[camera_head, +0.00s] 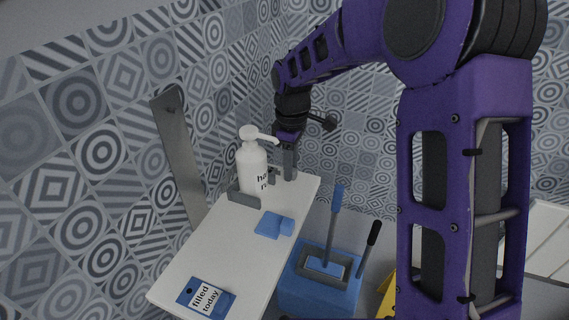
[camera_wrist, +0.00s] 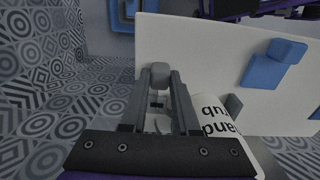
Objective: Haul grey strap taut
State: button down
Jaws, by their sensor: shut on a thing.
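My gripper (camera_head: 289,170) is at the far end of the white shelf, just right of the pump bottle. In the wrist view its two grey fingers (camera_wrist: 160,85) are closed on a small rounded grey piece (camera_wrist: 160,73), which seems to be an end of the grey strap. The rest of the strap is hard to make out behind the fingers, and I cannot tell whether it is slack or taut. The white pump bottle (camera_head: 251,172) stands upright beside a low grey bracket (camera_head: 243,199). Its lettered side also shows in the wrist view (camera_wrist: 215,118).
The white shelf (camera_head: 190,264) carries a blue block piece (camera_head: 274,226) and a "filled today" card (camera_head: 206,298). A blue caddy (camera_head: 318,292) with upright handles stands right of it. A grey upright strip (camera_head: 178,155) is by the tiled wall.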

aim_at(296, 170)
jog(key=shift+s+d, duration=0.25)
jog(key=shift+d, duration=0.45)
jog(key=c, duration=0.9)
grip_release()
notch_tip(296, 170, up, 18)
jog(key=p, duration=0.2)
jog(key=shift+f+p, duration=0.25)
jog(key=shift+p, duration=0.05)
jog(key=shift+a, duration=0.1)
